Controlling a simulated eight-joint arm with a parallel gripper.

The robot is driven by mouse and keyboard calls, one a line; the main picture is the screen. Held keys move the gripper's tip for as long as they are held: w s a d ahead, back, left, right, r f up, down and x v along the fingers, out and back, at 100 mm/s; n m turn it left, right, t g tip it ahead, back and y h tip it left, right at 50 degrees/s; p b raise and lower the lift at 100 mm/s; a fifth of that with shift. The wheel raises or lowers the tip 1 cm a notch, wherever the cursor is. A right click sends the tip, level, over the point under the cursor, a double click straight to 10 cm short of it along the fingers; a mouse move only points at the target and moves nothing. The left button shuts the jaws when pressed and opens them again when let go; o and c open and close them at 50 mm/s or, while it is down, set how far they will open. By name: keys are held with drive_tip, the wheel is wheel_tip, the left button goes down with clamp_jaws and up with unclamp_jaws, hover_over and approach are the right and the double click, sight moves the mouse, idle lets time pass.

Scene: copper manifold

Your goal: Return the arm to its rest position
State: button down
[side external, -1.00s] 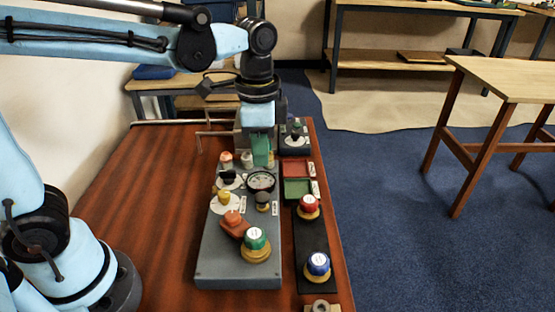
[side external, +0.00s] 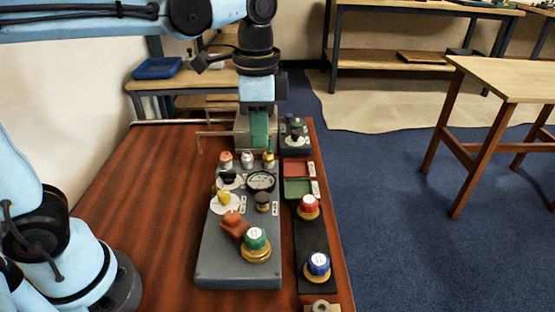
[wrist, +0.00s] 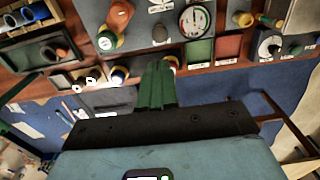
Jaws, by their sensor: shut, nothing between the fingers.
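My gripper (side external: 260,146) hangs down above the far end of the grey manifold panel (side external: 215,262). Its green fingers are together with nothing between them. In the wrist view the closed green fingers of my gripper (wrist: 160,66) point toward the bench. The panel carries a dial gauge (side external: 262,181), a yellow knob (side external: 224,197), an orange lever (side external: 233,225) and a green-topped knob (side external: 256,238). Several small fittings stand at the panel's far end, just below the fingertips in the picture. I cannot tell the exact gap between them.
A red tray (side external: 295,169) and a green tray (side external: 297,189) lie right of the panel. A red knob (side external: 308,205) and a blue knob (side external: 318,263) stand on a black strip. The wooden bench top (side external: 150,205) is clear on the left.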

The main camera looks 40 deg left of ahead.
drive_tip(key=shift+s+a+f+n+t, duration=0.75)
drive_tip(key=shift+a+f+n+t, duration=0.25)
drive_tip(key=shift+a+n+t, duration=0.4)
drive_tip(key=shift+s+a+f+n+t, duration=0.8)
drive_tip(key=shift+a+f+n+t, duration=0.25)
drive_tip(key=shift+n, duration=0.55)
drive_tip(key=shift+s+a+f+n+t, duration=0.75)
drive_tip(key=shift+a+f+n+t, duration=0.2)
drive_tip(key=shift+a+n+t, duration=0.4)
